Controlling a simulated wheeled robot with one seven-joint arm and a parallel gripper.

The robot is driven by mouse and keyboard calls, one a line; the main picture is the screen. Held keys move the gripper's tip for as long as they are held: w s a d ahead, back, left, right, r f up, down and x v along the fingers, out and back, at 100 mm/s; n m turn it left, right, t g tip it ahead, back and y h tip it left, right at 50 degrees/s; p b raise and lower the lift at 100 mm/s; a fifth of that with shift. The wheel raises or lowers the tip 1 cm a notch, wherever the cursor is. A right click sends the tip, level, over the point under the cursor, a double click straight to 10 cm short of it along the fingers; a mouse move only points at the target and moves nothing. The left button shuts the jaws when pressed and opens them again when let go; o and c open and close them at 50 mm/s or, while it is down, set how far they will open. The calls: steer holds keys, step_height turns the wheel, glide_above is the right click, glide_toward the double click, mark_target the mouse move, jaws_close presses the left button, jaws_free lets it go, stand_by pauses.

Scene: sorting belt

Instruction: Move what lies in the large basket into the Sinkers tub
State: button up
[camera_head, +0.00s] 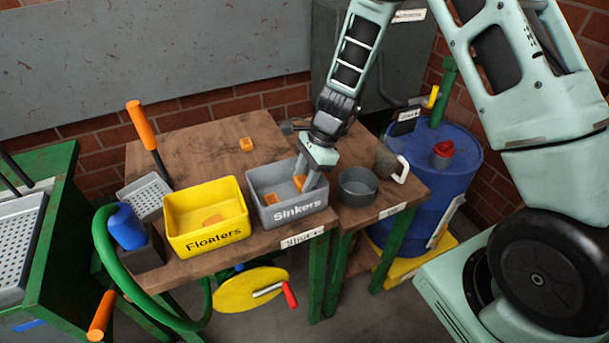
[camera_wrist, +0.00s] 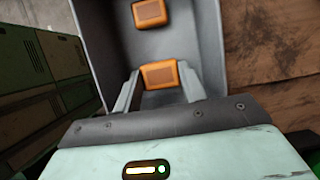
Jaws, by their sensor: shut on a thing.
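The grey Sinkers tub (camera_head: 262,180) stands on the wooden table and also shows in the wrist view (camera_wrist: 207,45). My gripper (camera_head: 307,184) reaches down into it. In the wrist view, its fingers (camera_wrist: 160,84) are shut on an orange block (camera_wrist: 158,74), which shows in the head view too (camera_head: 299,182). A second orange block (camera_wrist: 150,13) lies in the tub, apart from the fingers; the head view shows it at the tub's left side (camera_head: 270,199). A grey perforated basket (camera_head: 146,196) at the table's left looks empty. I cannot tell whether it is the large basket.
The yellow Floaters tub (camera_head: 229,191), left of Sinkers, holds an orange block (camera_head: 212,219). Another orange block (camera_head: 247,145) lies on the table behind. A round grey container (camera_head: 357,187) stands right of Sinkers. An orange-handled lever (camera_head: 141,124) rises at the left.

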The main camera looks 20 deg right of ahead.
steer(key=shift+f, duration=0.15)
steer(key=shift+f+b, duration=0.4)
steer(key=shift+f, duration=0.1)
steer(key=o, duration=1)
steer(key=shift+c, duration=0.2)
steer(key=shift+r, duration=0.1)
